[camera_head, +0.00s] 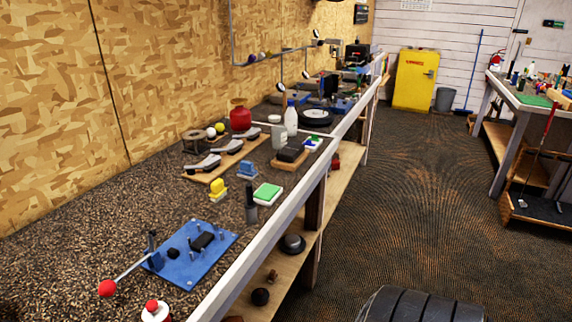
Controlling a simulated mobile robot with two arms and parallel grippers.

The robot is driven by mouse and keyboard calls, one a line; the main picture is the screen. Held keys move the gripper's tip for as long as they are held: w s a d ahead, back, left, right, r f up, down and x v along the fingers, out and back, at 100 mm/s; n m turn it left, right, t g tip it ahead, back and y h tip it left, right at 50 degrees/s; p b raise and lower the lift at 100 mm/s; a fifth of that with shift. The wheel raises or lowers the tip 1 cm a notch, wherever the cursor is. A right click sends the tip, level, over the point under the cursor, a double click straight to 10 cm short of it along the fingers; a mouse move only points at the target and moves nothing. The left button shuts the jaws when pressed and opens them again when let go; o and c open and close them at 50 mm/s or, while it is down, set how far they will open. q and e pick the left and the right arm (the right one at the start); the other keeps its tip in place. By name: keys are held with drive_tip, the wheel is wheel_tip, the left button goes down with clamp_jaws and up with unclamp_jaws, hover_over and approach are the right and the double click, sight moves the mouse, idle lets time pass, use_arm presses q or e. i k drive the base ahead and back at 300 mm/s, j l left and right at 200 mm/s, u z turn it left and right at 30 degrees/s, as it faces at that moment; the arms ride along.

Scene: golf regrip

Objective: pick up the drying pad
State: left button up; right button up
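No thing is clearly marked as the drying pad. A small green-topped pad with a white edge (267,194) lies on the speckled workbench near its front edge, and it may be the drying pad. A dark upright cylinder (251,206) stands close at its left. A green flat mat (533,100) lies on the other bench at the right. Neither of my grippers is in view.
A blue plate with a red-knobbed lever (190,254) lies nearer on the workbench. A yellow block (218,189), a blue block (246,169) and a wooden board with golf club heads (224,156) are behind the pad. The floor (420,200) right of the bench is open.

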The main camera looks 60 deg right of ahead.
sight(247, 170)
drive_tip(key=z, duration=1.5)
drive_tip(key=u, duration=0.25)
drive_tip(key=i+l+u, duration=0.15)
drive_tip(key=u, duration=0.2)
drive_tip(key=l+u, duration=0.35)
drive_tip(key=i+l+u, duration=0.1)
drive_tip(key=l+u, duration=0.5)
drive_tip(key=l, duration=0.8)
drive_tip(key=l+u, duration=0.2)
drive_tip(key=l, duration=0.8)
drive_tip(key=k+l+u, duration=0.2)
drive_tip(key=l, duration=0.8)
drive_tip(key=i+l, duration=0.05)
drive_tip(key=i, duration=0.05)
